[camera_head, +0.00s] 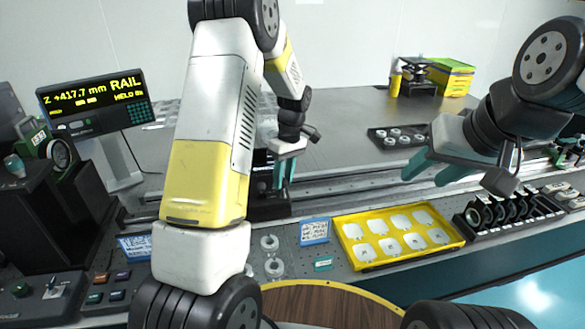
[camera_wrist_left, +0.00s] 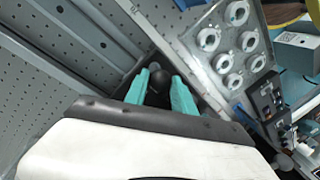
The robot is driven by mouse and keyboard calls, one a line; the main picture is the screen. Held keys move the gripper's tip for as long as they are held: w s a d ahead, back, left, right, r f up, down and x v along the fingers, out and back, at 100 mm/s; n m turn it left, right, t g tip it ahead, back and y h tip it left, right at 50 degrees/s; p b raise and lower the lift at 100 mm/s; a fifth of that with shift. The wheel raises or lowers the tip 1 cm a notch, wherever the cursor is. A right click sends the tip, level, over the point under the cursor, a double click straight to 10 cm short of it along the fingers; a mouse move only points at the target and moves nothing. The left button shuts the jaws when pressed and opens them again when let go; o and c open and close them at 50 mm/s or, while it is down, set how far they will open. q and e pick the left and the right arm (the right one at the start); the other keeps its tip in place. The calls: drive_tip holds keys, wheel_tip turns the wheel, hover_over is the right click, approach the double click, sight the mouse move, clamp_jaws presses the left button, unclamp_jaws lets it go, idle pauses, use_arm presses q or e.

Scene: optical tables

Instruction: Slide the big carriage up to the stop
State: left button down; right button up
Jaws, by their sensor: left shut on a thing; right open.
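The big carriage (camera_head: 268,206) appears as a black block on the long metal rail (camera_head: 350,184), partly hidden behind my left arm. My left gripper (camera_head: 283,182) reaches down over it with teal fingers. In the left wrist view my left gripper (camera_wrist_left: 163,95) is shut on a dark rounded knob (camera_wrist_left: 159,82), apparently the carriage's handle. My right gripper (camera_head: 424,180) is open and empty, above the table in front of the rail's right part. I cannot pick out the stop with certainty.
A display (camera_head: 95,102) at left reads Z +417.7 mm RAIL. A yellow tray (camera_head: 362,255) of white pieces and a black rack (camera_head: 508,214) of round optics stand in front of the rail. A tray of rings (camera_head: 400,137) lies behind. The rail between the grippers looks clear.

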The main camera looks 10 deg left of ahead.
idle(0.8)
use_arm(q)
drive_tip(key=shift+s+a+r, duration=0.1)
drive_tip(key=shift+s+a, duration=0.1)
drive_tip(key=shift+a, duration=0.45)
drive_tip(key=c, duration=1.1)
unclamp_jaws()
drive_tip(key=shift+o, duration=0.2)
drive_tip(key=shift+w+d+r, duration=0.15)
drive_tip(key=shift+w+r, duration=0.05)
drive_tip(key=shift+r, duration=1.05)
drive_tip(key=shift+w+d+r, duration=0.15)
drive_tip(key=shift+w+r, duration=0.1)
drive_tip(key=shift+r, duration=1.05)
drive_tip(key=shift+w+d+r, duration=0.15)
drive_tip(key=shift+w+r, duration=0.05)
drive_tip(key=shift+r, duration=1.05)
